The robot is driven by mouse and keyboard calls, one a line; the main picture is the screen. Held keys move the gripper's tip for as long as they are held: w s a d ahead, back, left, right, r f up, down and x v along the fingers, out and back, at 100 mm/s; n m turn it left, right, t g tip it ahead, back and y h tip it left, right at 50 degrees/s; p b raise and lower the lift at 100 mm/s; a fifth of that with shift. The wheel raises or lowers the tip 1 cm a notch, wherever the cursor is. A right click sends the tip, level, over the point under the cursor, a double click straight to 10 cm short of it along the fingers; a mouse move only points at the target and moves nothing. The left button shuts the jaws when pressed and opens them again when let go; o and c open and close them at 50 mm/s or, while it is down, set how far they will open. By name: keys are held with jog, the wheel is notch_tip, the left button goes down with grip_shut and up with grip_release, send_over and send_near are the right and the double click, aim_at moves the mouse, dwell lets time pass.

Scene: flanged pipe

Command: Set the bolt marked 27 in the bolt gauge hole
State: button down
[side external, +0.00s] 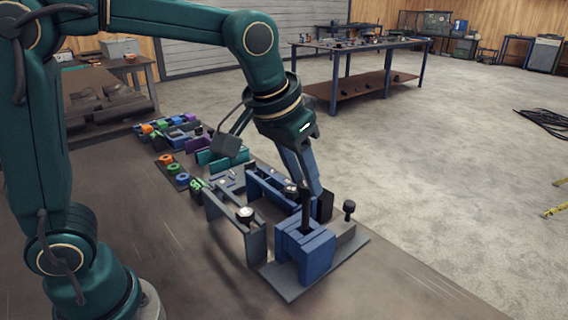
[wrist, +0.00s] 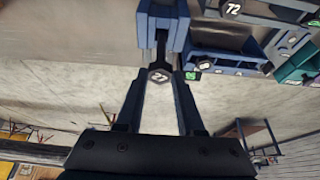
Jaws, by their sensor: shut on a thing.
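My gripper (wrist: 160,82) is shut on a dark bolt whose hex head (wrist: 159,76) carries a white mark that looks like 27. The head faces the wrist camera, and the shank runs away from it toward a blue block (wrist: 147,40). In the side external view my gripper (side external: 305,190) is above this blue block (side external: 304,258), with the dark bolt (side external: 306,216) upright over its top. The lower end of the bolt meets the block or is in it; I cannot tell how deep. The hole itself is hidden.
The blue block stands on a grey plate (side external: 283,285) near the table edge. Another dark bolt (side external: 348,208) stands upright to its right. A grey stand with a round white-faced piece (side external: 245,213) is to the left. Blue bins and colored parts (side external: 180,178) lie behind.

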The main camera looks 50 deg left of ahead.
aim_at(303, 215)
jog(key=shift+f, duration=2.1)
jog(key=shift+f, duration=1.65)
jog(key=shift+c, duration=2.2)
grip_release()
jog(key=shift+o, duration=0.3)
jog(key=o, duration=0.3)
jog(key=shift+o, duration=0.2)
jog(key=shift+r, duration=3.55)
